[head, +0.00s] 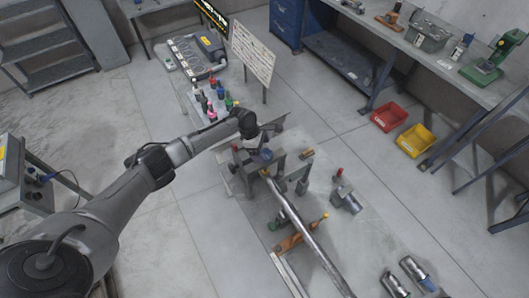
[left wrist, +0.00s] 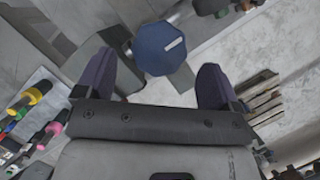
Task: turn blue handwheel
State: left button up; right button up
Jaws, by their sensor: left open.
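The blue handwheel (head: 266,155) sits on the grey metal positioner frame (head: 278,164) near the middle of the head view. In the left wrist view it is a dark blue, many-sided knob (left wrist: 160,48) with a pale bar mark on top. My left gripper (head: 259,142) is over the positioner, right by the handwheel. How far the fingertips are above the wheel I cannot tell. My right gripper is not in view.
A motor-like part (head: 347,198) lies to the right. Red (head: 389,117) and yellow (head: 414,140) bins are on the floor.

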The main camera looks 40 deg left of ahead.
aim_at(265, 153)
pick_arm(q)
jog(key=shift+x, duration=1.65)
jog(key=shift+c, duration=0.5)
jog(key=c, duration=0.8)
